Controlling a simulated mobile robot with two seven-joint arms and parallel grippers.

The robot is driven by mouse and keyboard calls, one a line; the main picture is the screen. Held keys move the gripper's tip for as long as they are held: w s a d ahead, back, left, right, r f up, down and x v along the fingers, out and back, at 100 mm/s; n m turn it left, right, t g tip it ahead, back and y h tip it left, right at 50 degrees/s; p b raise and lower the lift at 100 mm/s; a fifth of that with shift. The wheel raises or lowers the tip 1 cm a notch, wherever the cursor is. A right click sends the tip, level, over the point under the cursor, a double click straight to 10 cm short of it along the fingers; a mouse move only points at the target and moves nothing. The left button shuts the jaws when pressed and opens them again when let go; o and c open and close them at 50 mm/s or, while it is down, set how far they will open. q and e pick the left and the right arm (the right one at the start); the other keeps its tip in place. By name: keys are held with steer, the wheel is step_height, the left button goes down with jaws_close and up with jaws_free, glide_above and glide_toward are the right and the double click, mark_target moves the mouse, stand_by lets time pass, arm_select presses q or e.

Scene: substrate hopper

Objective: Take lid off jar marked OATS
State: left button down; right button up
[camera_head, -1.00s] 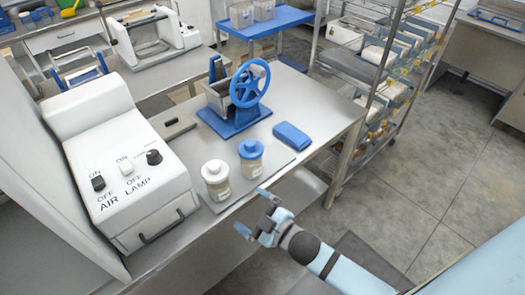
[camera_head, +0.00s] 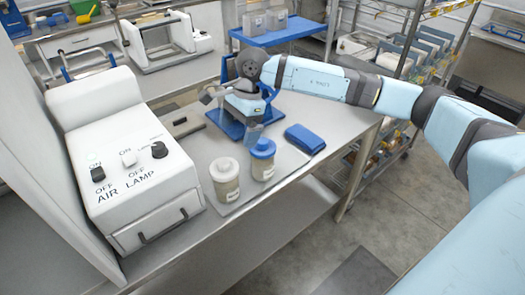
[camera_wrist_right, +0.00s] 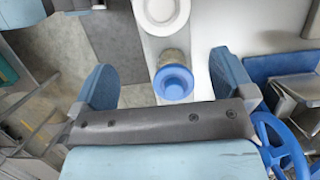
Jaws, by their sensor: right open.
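Two jars stand upright side by side on a grey mat near the bench's front edge. One jar (camera_head: 225,189) has a white lid (camera_head: 223,167); the other jar (camera_head: 262,171) has a blue lid (camera_head: 263,148). Both lids are on. The jar labels are too small to read, so I cannot tell which says OATS. My right gripper (camera_head: 233,114) is open and empty, above the bench just behind the jars. In the right wrist view, the blue lid (camera_wrist_right: 174,82) shows between its spread fingers, apart from them, and the white lid (camera_wrist_right: 160,12) lies beyond. My left gripper is not in view.
A blue hopper with a handwheel (camera_wrist_right: 280,145) stands behind the jars, partly hidden by my right arm. A white control box (camera_head: 135,165) stands at left. A shelf rack (camera_head: 400,60) is at right.

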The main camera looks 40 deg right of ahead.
mark_target(262, 140)
steer(key=w+d+r+h, duration=0.15)
steer(key=d+h, duration=0.25)
steer(key=d, duration=0.4)
steer(key=f, duration=0.6)
steer(key=shift+d+p, duration=0.25)
steer(key=shift+p, duration=0.15)
steer(key=shift+s+a+f+p, duration=0.1)
steer(key=shift+f+p, duration=0.3)
steer(key=shift+f, duration=1.25)
steer(key=shift+a+f+p, duration=0.1)
steer(key=shift+f+p, duration=0.25)
steer(key=shift+f, duration=1.25)
steer(key=c, duration=0.7)
